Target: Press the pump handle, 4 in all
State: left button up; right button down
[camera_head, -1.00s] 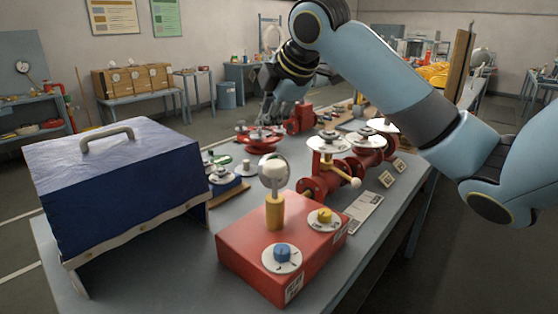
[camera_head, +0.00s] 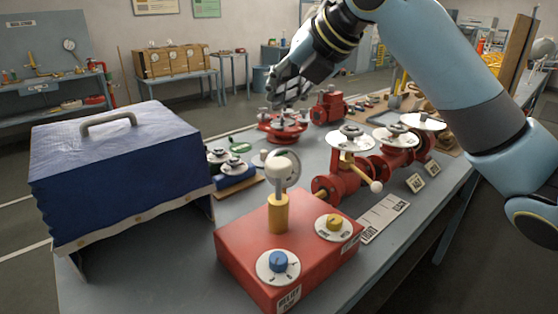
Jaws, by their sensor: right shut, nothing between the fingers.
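My right gripper (camera_head: 286,93) is shut and empty. It hangs in the air at the upper middle, in line with and apparently just above a red round fitting (camera_head: 282,128) with several knobs. Contact with it cannot be told. A blue ribbed cover (camera_head: 115,175) at the left has a grey bar handle (camera_head: 108,122) on top, raised and untouched. Which part is the pump handle is not clear. My left gripper is out of view.
Red valves with white discs (camera_head: 397,138) stand in a row right of the middle, one with a yellow lever (camera_head: 362,174). The bench front right is mostly clear. A wooden board (camera_head: 515,55) stands at the back right.

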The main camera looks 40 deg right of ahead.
jog(key=b, duration=0.7)
send_over(282, 160)
notch_tip(282, 160, down, 8)
jog(key=shift+r, duration=0.1)
jog(key=shift+a+f+b, duration=0.1)
jog(key=shift+f+b, duration=0.35)
jog(key=shift+f, duration=0.05)
jog(key=shift+f, duration=0.2)
dwell(0.5)
jog(key=shift+f, duration=0.3)
